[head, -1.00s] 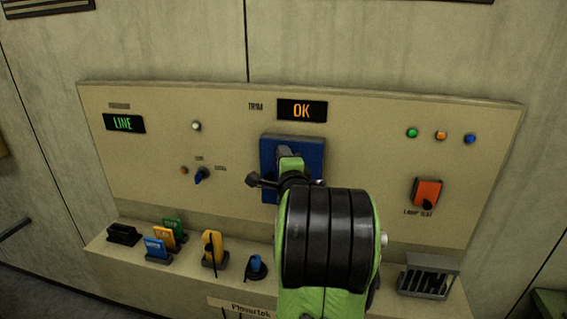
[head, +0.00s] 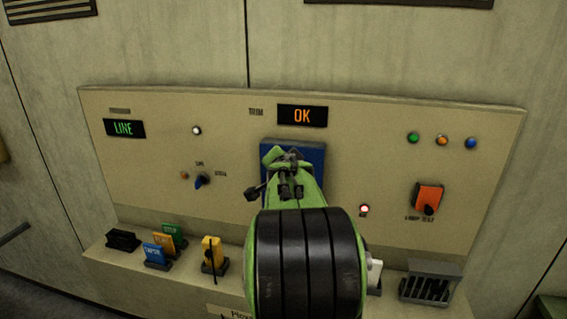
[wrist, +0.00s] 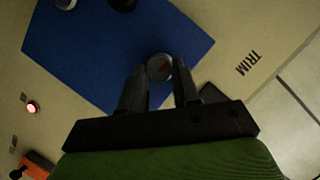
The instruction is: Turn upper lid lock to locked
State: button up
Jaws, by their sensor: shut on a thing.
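A blue plate (head: 318,150) is set in the beige panel, mostly behind my arm in the head view. In the wrist view the blue plate (wrist: 85,62) carries a round grey knob (wrist: 159,66) with a small red mark, which I take for the upper lid lock. My gripper (wrist: 160,82) has one finger on each side of this knob and is shut on it. In the head view my gripper (head: 288,160) is in front of the plate and hides the knob. A dark lever (head: 256,191) sticks out at the plate's lower left. The lock's setting cannot be read.
The display (head: 302,115) above the plate reads OK. A red lamp (head: 364,209) glows to the lower right, with an orange switch (head: 428,198) beyond. Coloured blocks, a yellow one (head: 213,252) among them, stand on the ledge below. A slotted grey box (head: 431,284) is at right.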

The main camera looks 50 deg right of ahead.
jog(key=shift+n+g, duration=0.4)
jog(key=shift+n, duration=0.2)
jog(key=o, duration=1.1)
jog(key=shift+c, duration=0.2)
jog(key=b+v, duration=0.1)
jog(key=v, duration=1.4)
jog(key=shift+a+r, duration=0.2)
jog(key=shift+a, duration=0.15)
